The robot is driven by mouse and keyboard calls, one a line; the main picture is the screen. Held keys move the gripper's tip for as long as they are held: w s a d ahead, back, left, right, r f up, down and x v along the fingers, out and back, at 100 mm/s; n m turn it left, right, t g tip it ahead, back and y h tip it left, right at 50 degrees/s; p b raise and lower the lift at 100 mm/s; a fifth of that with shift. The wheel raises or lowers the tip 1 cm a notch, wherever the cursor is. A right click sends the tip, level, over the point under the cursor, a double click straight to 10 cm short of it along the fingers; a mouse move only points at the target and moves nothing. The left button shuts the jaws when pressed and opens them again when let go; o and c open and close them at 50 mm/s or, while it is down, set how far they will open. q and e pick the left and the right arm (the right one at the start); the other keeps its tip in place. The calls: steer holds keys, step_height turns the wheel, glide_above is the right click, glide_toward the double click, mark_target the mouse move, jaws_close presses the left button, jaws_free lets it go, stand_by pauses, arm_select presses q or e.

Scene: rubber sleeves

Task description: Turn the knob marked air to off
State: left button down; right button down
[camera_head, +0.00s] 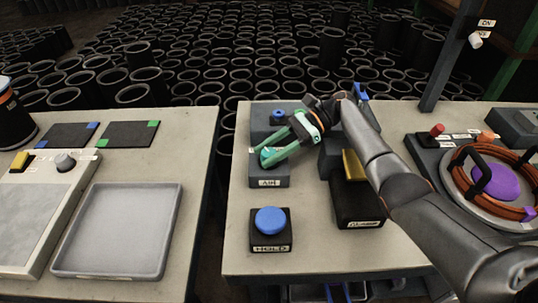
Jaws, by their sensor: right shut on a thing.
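The air knob (267,154) is a teal knob on a dark grey box (263,173) with a white label reading AIR. It sits near the left edge of the right table. My right gripper (275,155) reaches in from the right with green fingers and is shut on the air knob. The fingers cover part of the knob, so its pointing direction and any off mark cannot be read. My left gripper is not in view.
A blue button marked HOLD (270,220) stands in front of the AIR box. A box with a blue knob (278,113) is behind it. A black box with a yellow part (352,165) is to the right. An orange coil (487,183) lies at the far right.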

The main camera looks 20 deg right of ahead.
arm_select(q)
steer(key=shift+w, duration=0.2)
arm_select(e)
steer(key=shift+s+f, duration=0.1)
steer(key=shift+c, duration=1.8)
jaws_free()
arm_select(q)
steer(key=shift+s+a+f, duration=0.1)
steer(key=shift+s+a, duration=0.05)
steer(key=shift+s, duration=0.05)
arm_select(e)
steer(key=shift+d, duration=0.2)
steer(key=b+v, duration=0.1)
steer(key=v, duration=0.5)
steer(key=shift+d+b, duration=0.1)
steer(key=shift+b, duration=0.3)
arm_select(q)
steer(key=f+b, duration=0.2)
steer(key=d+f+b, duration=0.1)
steer(key=b, duration=0.1)
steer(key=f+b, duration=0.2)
steer(key=b, duration=0.1)
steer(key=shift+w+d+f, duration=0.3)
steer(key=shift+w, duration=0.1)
arm_select(e)
glide_toward(273, 151)
steer(key=shift+d+r, duration=0.35)
